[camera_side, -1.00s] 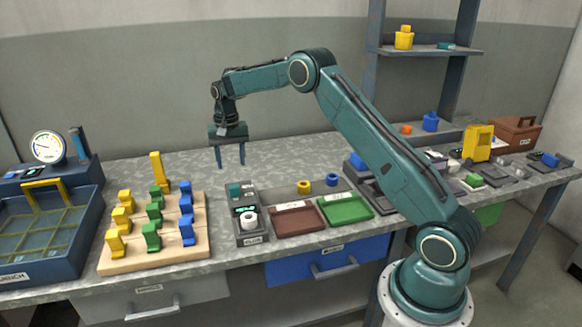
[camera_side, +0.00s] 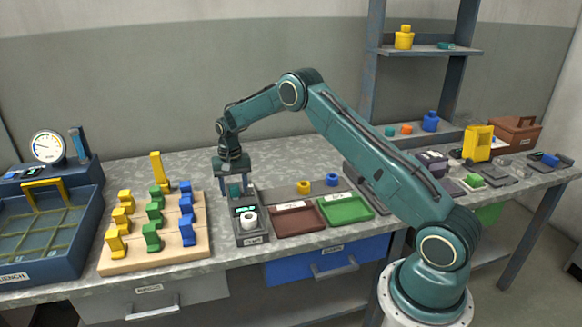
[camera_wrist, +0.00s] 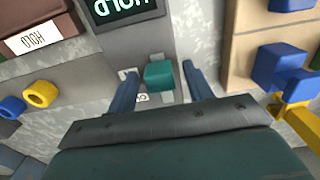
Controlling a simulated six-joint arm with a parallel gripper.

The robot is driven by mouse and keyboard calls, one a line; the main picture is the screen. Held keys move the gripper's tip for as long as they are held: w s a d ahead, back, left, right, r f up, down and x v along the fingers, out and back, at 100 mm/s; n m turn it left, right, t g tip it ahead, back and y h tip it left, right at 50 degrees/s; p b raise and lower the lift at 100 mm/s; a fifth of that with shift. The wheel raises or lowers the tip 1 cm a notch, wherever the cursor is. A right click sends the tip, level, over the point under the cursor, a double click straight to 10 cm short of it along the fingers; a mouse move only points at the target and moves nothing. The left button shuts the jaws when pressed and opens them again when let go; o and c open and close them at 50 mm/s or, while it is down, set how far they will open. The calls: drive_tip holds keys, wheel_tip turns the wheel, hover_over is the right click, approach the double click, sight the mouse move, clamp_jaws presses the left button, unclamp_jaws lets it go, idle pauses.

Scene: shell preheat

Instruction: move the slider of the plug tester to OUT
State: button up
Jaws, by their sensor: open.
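The plug tester (camera_side: 240,220) is a dark grey narrow box on the bench, with a small lit display, and a white round part stands at its front end. The display reads HOLD in the wrist view (camera_wrist: 120,8), upside down. Its teal slider (camera_wrist: 160,75) is at the back end and also shows in the side view (camera_side: 235,190). My gripper (camera_wrist: 158,82) is open, with one finger on each side of the slider. A gap shows between the slider and the fingers. The marks beside the slider are partly hidden.
A wooden board (camera_side: 107,266) with yellow, green and blue blocks stands close left of the tester. A brown tray (camera_side: 298,223) and a green tray (camera_side: 346,209) lie to its right, with a yellow ring (camera_side: 304,187) and a blue ring (camera_side: 332,179) behind them.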

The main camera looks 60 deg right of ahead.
clamp_jaws()
drive_tip(key=shift+w+d, duration=1.1)
drive_tip(key=shift+w, duration=0.15)
drive_tip(key=shift+w+d, duration=0.55)
drive_tip(key=shift+d, duration=0.1)
drive_tip(key=shift+r, duration=0.1)
unclamp_jaws()
